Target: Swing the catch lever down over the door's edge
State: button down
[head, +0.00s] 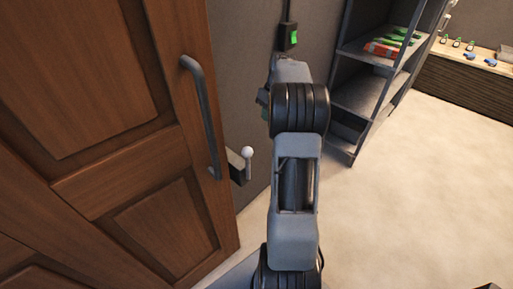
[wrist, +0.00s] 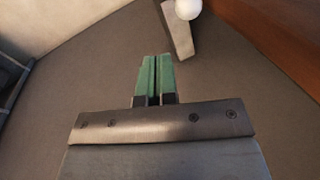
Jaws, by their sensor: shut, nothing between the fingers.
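The brown wooden door (head: 112,150) fills the left of the head view, its edge beside the grey wall. In the wrist view the lever's grey bar (wrist: 177,32) and white knob are at the top, right of centre, with the door at the upper right. My gripper (wrist: 157,58) has its green fingers together, with nothing between them. It is apart from the lever. My arm hides most of the gripper in the head view.
A black box with a green switch (head: 289,36) is on the wall. A metal shelf (head: 372,85) stands right of my arm.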

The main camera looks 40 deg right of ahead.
jog(key=shift+w+d+f, duration=0.1)
jog(key=shift+d+f, duration=0.25)
jog(key=shift+d, duration=0.25)
jog(key=shift+w+d+f, duration=0.1)
jog(key=shift+d+f, duration=0.2)
jog(key=shift+d, duration=0.25)
jog(key=a+f+p, duration=0.1)
jog(key=a+f, duration=0.6)
jog(key=f, duration=0.3)
jog(key=shift+f, duration=0.15)
